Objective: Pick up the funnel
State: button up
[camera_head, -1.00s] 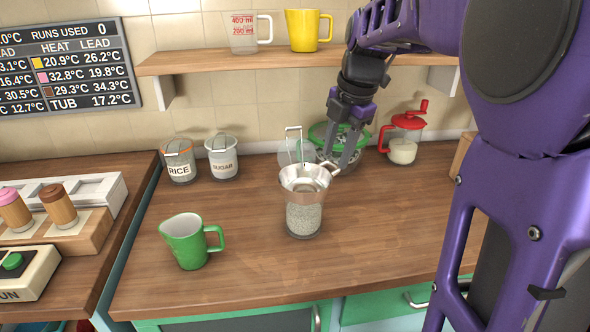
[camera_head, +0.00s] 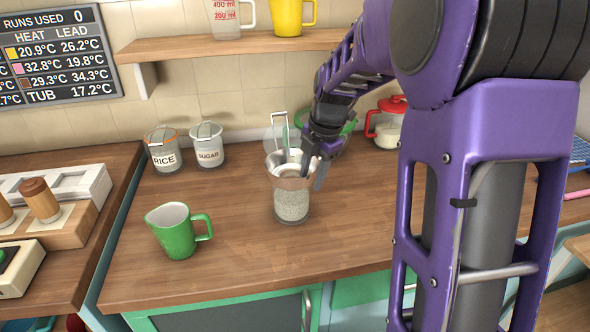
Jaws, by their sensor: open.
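The steel funnel (camera_head: 277,167) sits in the mouth of a clear jar (camera_head: 291,206) filled with pale grains, on the wooden counter. My gripper (camera_head: 314,173) is open at the funnel's right rim. One finger overlaps the rim in the picture and the other hangs just right of it. I cannot tell whether either finger touches the funnel. My gripper hides part of the funnel's right side.
A green mug (camera_head: 174,232) stands front left. Rice (camera_head: 164,157) and sugar (camera_head: 208,153) jars stand behind it. A red-lidded jar (camera_head: 388,133) stands back right, partly hidden. A shelf (camera_head: 230,44) holds a clear measuring jug and a yellow one.

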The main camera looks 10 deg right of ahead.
grip_shut()
dwell(1.4)
